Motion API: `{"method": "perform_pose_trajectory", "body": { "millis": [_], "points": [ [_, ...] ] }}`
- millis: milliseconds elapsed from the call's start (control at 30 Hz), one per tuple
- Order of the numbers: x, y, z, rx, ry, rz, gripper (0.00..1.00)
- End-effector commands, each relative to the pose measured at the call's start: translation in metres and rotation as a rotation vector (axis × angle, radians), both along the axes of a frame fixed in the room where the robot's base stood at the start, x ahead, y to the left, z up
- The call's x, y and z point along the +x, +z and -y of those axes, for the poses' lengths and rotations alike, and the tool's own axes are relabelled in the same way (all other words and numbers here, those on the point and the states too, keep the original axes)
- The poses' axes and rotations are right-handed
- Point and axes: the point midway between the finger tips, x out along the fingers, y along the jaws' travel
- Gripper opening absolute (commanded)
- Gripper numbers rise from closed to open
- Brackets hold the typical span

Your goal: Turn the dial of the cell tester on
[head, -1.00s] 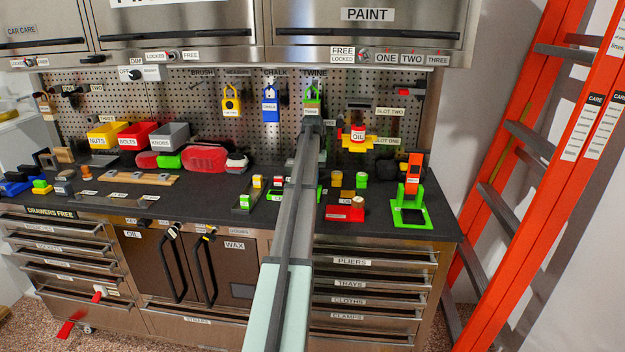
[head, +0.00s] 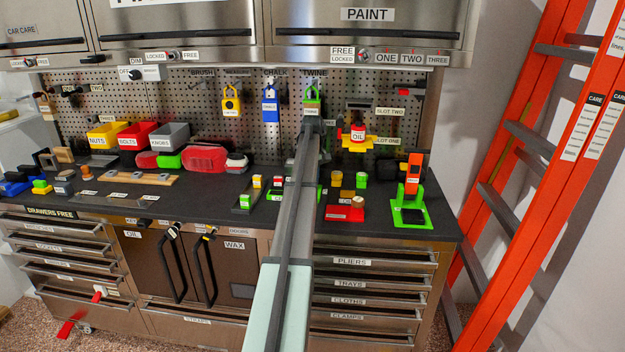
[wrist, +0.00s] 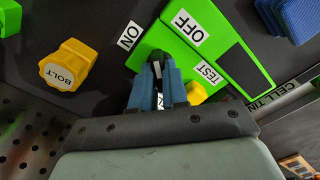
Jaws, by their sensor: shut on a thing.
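The cell tester (wrist: 205,50) is a flat green box with a dark panel. It shows in the wrist view with an ON label (wrist: 130,35), an OFF label (wrist: 187,27) and a TEST label (wrist: 209,73). My gripper (wrist: 157,62) is over its edge between ON and OFF, with its blue-grey fingers shut on the dial. The fingers cover the dial, so its pointing direction is hidden. A yellow button (wrist: 196,92) sits beside the fingers near TEST. In the head view my arm hides the gripper and most of the tester; a green edge (head: 275,196) shows beside it.
A yellow knob marked BOLT (wrist: 68,65) stands near the tester in the wrist view, and a blue ridged piece (wrist: 296,18) lies at the upper right. In the head view a red block (head: 345,213) and a green stand (head: 410,215) are to the right.

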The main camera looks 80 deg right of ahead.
Motion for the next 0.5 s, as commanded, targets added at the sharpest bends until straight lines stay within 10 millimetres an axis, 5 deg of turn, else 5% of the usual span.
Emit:
{"method": "perform_pose_trajectory", "body": {
  "millis": [500],
  "points": [
    [0.0005, 0.0005, 0.0007, -0.001, 0.465, 0.0, 0.0]
  ]
}}
